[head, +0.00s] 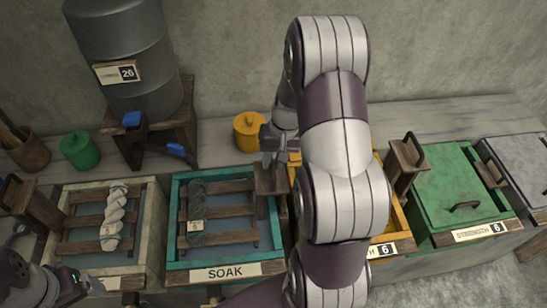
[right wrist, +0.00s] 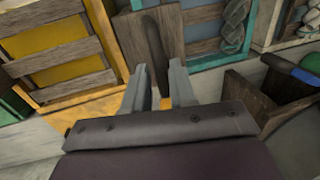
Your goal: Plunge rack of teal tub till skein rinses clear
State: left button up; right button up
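The teal tub (head: 262,235) is labelled SOAK and holds dark water. Its slatted wooden rack (head: 228,187) carries a dark grey skein (head: 196,206) with a small tag. A wooden post (head: 268,184) stands at the tub's right edge. My right gripper (head: 272,160) is over this post, pointing down. In the right wrist view its fingers (right wrist: 160,82) are apart, with a dark upright handle (right wrist: 154,45) between their tips; I see no clear grip. The teal tub's rim (right wrist: 215,62) shows there too. My left gripper (head: 82,283) is at the lower left, its fingers unclear.
A pale tub (head: 150,225) with a white skein (head: 114,218) stands left of the teal tub. A yellow tub (head: 398,218), partly behind my right arm, and a lidded green tub (head: 452,190) stand right. A grey barrel (head: 150,70) and yellow jar (head: 248,131) stand behind.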

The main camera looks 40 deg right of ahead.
grip_shut()
notch_tip(320, 180, up, 4)
jog(key=p, duration=0.2)
jog(key=shift+f+p, duration=0.25)
jog(key=shift+p, duration=0.15)
jog(key=shift+w+d+f, duration=0.1)
jog(key=shift+w+f, duration=0.05)
jog(key=shift+w, duration=0.05)
jog(key=shift+o, duration=1.6)
grip_release()
jog(key=shift+o, duration=0.6)
jog(key=shift+s, duration=0.2)
notch_tip(320, 180, up, 13)
jog(key=s+d+p, duration=0.1)
jog(key=d, duration=0.1)
jog(key=shift+f, duration=0.15)
